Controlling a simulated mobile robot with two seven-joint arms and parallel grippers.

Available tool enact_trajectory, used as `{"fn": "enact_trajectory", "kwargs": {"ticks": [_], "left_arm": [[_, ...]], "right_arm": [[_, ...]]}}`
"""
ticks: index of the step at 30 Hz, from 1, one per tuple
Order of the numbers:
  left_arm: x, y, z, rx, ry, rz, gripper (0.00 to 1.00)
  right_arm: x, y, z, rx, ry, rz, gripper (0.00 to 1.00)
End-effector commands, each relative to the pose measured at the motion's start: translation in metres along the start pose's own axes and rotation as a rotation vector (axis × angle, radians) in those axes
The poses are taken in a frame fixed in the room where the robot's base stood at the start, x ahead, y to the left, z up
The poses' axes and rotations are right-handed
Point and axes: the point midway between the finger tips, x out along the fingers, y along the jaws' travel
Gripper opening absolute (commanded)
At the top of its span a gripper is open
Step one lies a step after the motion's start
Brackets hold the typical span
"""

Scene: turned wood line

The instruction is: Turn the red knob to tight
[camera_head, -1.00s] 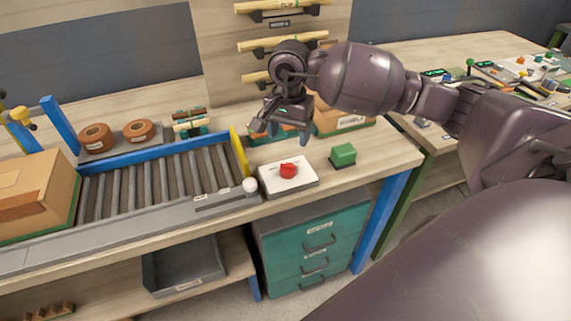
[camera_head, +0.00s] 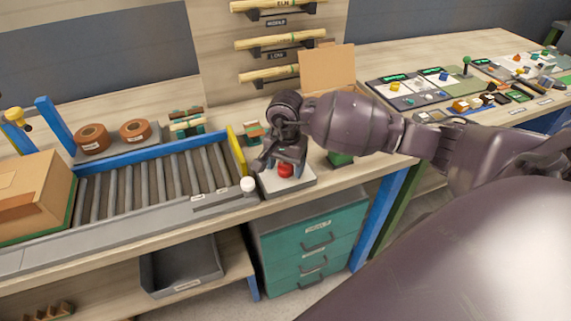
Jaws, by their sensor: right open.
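The red knob (camera_head: 286,171) sits on a white-topped box (camera_head: 303,186) near the front edge of the workbench. My right gripper (camera_head: 278,166) is open and reaches down over the box, with its fingers close around or just behind the knob. I cannot tell whether the fingers touch it. The gripper hides the back of the box and any markings there. My left gripper does not show.
A roller conveyor (camera_head: 150,182) with a yellow end stop (camera_head: 236,150) lies left of the box. A white round button (camera_head: 248,184) is close to the box's left side. A green block (camera_head: 340,159) is partly behind my right arm. Teal drawers (camera_head: 312,245) stand below.

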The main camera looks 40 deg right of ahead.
Motion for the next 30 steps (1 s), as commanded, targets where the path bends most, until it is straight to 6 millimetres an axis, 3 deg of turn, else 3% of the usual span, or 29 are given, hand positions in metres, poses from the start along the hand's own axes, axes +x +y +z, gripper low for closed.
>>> {"fn": "enact_trajectory", "kwargs": {"ticks": [5, 15, 23, 30], "left_arm": [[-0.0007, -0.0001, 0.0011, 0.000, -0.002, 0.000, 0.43], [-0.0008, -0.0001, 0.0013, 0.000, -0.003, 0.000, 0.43], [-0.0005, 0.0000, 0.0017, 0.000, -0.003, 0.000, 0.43], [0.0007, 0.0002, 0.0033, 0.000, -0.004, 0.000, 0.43]], "right_arm": [[-0.0001, 0.0001, -0.0001, 0.000, 0.000, 0.000, 0.69], [-0.0003, 0.0001, -0.0001, 0.000, 0.000, 0.000, 0.20], [-0.0005, 0.0002, -0.0006, 0.026, 0.002, 0.001, 0.20], [0.0001, 0.0005, -0.0007, 0.147, 0.002, 0.002, 0.20]]}}
